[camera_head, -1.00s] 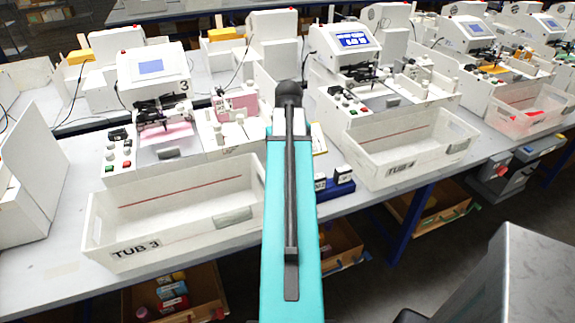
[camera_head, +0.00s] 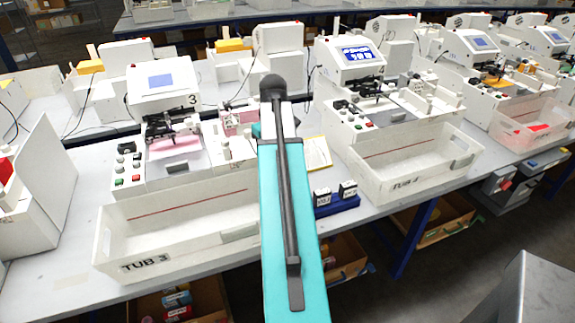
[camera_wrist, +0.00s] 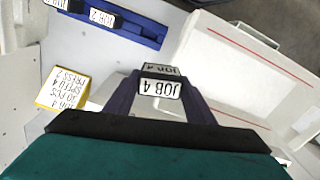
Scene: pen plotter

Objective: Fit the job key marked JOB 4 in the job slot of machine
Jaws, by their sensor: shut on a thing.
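In the wrist view my gripper (camera_wrist: 158,92) is shut on a dark job key with a white label (camera_wrist: 160,87) that reads JOB 4, upside down in this picture. The key is held between both fingers above the bench. In the head view my teal arm hides the gripper and the key. Machine 3 (camera_head: 160,85) stands left of my arm, and another machine with a lit blue screen (camera_head: 357,55) stands right of it. I cannot make out a job slot on either.
A blue key rack (camera_head: 338,205) with other job keys lies at the bench's front edge; it also shows in the wrist view (camera_wrist: 125,30). A yellow-edged job card (camera_wrist: 62,90) is on the bench. Tub 3 (camera_head: 145,265) and Tub 4 (camera_head: 405,184) stand before the machines.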

